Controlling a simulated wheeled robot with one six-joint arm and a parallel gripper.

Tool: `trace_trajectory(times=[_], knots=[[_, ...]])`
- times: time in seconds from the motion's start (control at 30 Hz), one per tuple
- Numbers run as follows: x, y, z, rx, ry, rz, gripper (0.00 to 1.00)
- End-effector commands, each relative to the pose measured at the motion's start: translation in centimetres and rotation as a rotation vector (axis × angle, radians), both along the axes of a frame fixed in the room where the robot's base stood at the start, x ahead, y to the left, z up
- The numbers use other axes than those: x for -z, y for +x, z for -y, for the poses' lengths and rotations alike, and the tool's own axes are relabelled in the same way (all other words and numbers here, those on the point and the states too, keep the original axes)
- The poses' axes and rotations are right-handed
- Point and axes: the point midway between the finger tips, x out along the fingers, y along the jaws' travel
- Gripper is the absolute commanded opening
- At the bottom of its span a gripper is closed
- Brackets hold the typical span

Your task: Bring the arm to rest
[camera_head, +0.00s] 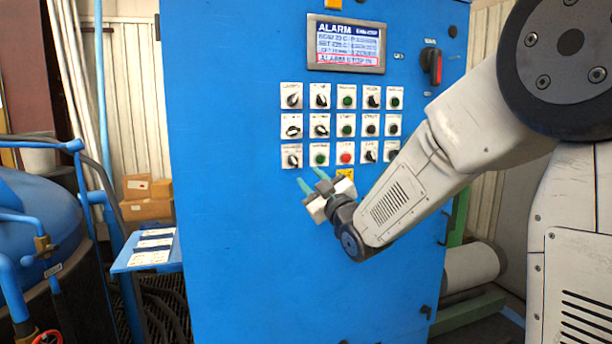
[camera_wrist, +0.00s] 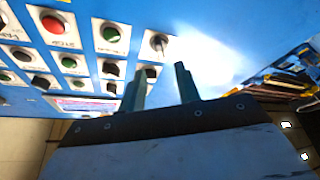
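My gripper (camera_head: 312,185) is in front of the blue control cabinet (camera_head: 235,235), just below the lower left of its button panel. Its two green fingers stand apart with nothing between them. In the wrist view the gripper (camera_wrist: 160,82) shows the same gap between its fingers, with blue cabinet face behind. My arm reaches in from the right, bent down toward the cabinet. I cannot tell whether a fingertip touches the cabinet.
The cabinet carries rows of knobs and buttons, a red button (camera_head: 345,158), an alarm screen (camera_head: 346,45) and a red-black switch (camera_head: 432,66). A blue side table (camera_head: 122,262) with cards stands left, beside a blue tank (camera_head: 35,215). Cardboard boxes (camera_head: 147,208) sit behind.

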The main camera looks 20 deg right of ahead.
Motion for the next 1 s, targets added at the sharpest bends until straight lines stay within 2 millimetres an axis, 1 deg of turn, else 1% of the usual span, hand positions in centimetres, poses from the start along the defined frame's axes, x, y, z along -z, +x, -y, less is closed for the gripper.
trace_trajectory(times=[0.43,0.53,0.57,0.63,0.67,0.7,0.77,0.8,0.87,0.9,0.97,1.0], knots=[[0.1,-0.1,0.0,-0.001,0.004,-0.002,0.33],[1.0,0.3,0.2,0.005,0.012,-0.053,0.33],[1.6,0.5,0.3,0.011,0.015,-0.085,0.33],[3.9,0.9,0.8,0.035,0.027,-0.196,0.33],[5.3,1.0,1.1,0.049,0.035,-0.259,0.33],[7.2,0.8,1.6,0.072,0.047,-0.349,0.33],[9.7,0.1,2.3,0.11,0.066,-0.488,0.33],[11.1,-0.7,2.7,0.136,0.081,-0.578,0.33],[13.0,-2.4,3.3,0.177,0.104,-0.71,0.33],[14.1,-3.7,3.6,0.204,0.12,-0.794,0.33],[15.5,-6.0,4.0,0.246,0.146,-0.918,0.33],[16.2,-7.7,4.2,0.273,0.163,-0.998,0.33]])
